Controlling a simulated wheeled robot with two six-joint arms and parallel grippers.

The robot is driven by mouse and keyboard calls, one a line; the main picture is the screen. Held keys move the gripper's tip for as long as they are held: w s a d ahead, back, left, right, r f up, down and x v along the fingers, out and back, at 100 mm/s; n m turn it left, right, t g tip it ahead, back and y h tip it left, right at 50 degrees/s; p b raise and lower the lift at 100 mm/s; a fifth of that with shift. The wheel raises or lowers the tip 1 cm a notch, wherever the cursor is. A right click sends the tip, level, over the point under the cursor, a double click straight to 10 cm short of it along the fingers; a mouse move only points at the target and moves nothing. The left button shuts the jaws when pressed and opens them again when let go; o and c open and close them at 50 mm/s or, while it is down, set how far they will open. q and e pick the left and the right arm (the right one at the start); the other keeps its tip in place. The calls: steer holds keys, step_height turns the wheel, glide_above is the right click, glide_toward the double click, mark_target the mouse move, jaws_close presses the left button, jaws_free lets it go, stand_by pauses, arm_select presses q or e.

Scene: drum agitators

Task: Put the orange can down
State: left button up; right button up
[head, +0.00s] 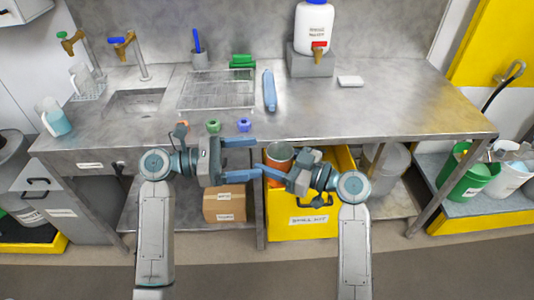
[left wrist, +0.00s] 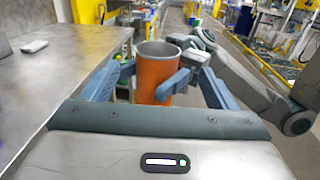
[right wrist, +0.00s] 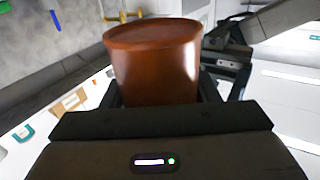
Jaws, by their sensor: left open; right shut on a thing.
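The orange can (head: 279,155) is held in the air in front of the bench by my right gripper (head: 277,176), which is shut on it. In the left wrist view the can (left wrist: 154,72) stands roughly upright with its open grey top up, and a blue finger of my right gripper crosses it. In the right wrist view the can (right wrist: 153,62) fills the space beyond the fingers. My left gripper (head: 258,157) is open and empty. Its fingers point at the can from the left, with the can just beyond or between the tips; contact cannot be told.
The steel bench (head: 350,110) has clear room at its right. It carries a blue bottle (head: 269,90), a green ring (head: 213,126), a blue ring (head: 244,125) and a white jug (head: 314,25) on a stand. A yellow bin (head: 300,228) and a cardboard box (head: 225,203) sit below.

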mark_target(280, 165)
arm_select(q)
steer(key=shift+w+d, duration=0.2)
steer(key=shift+d, duration=1.1)
steer(key=shift+w+d, duration=0.15)
steer(key=shift+d, duration=1.15)
steer(key=c, duration=1.1)
steer(key=shift+c, duration=0.3)
arm_select(e)
steer(key=o, duration=1.2)
steer(key=shift+c, duration=0.2)
